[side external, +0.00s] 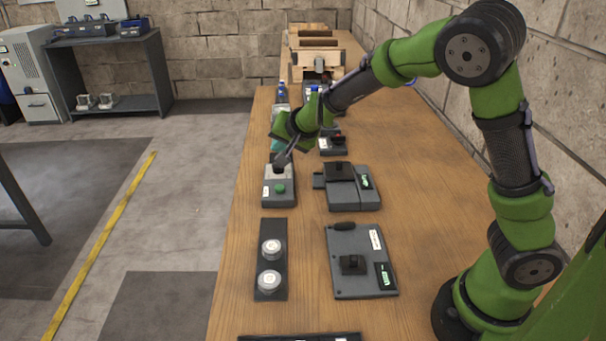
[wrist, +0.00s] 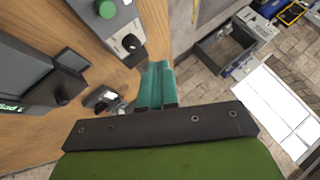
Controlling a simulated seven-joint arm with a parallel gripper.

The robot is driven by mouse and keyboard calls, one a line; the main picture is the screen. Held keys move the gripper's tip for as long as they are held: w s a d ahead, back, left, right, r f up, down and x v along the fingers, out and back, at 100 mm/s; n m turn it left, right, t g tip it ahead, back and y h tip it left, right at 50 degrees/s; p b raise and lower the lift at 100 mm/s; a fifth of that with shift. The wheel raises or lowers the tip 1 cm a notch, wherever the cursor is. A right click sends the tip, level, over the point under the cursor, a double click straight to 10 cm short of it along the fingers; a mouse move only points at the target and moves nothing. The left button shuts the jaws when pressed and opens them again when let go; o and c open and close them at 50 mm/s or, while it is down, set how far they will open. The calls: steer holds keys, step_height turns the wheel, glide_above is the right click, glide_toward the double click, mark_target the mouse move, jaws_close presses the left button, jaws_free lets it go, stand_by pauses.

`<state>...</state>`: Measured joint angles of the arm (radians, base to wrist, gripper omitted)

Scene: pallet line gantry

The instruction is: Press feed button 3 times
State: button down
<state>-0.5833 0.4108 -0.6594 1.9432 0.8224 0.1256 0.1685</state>
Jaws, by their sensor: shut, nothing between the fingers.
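A grey control box (side external: 278,200) lies on the wooden bench. On its top are a green round button (side external: 280,188) and a dark round knob or button (side external: 279,169) behind it. No readable label tells which one is the feed button. My gripper (side external: 282,160) is shut and empty, pointing down just over the dark one. In the wrist view, my gripper (wrist: 154,68) has its tips beside the dark button (wrist: 130,43), with the green button (wrist: 105,8) further off. I cannot tell whether the tips touch it.
A grey device with a dark block (side external: 350,190) stands right of the box. A dark tray with two round white-topped pieces (side external: 271,250) and a flat grey plate (side external: 352,275) lie in front. Bottles and a wooden crate (side external: 318,66) are behind. Bare wood shows on the right.

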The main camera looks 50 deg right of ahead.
mark_target(282, 188)
steer(key=shift+f, duration=0.1)
steer(key=shift+f, duration=4.3)
steer(key=shift+f, duration=0.1)
steer(key=shift+f, duration=0.35)
steer(key=shift+f, duration=0.5)
steer(key=shift+r, duration=0.95)
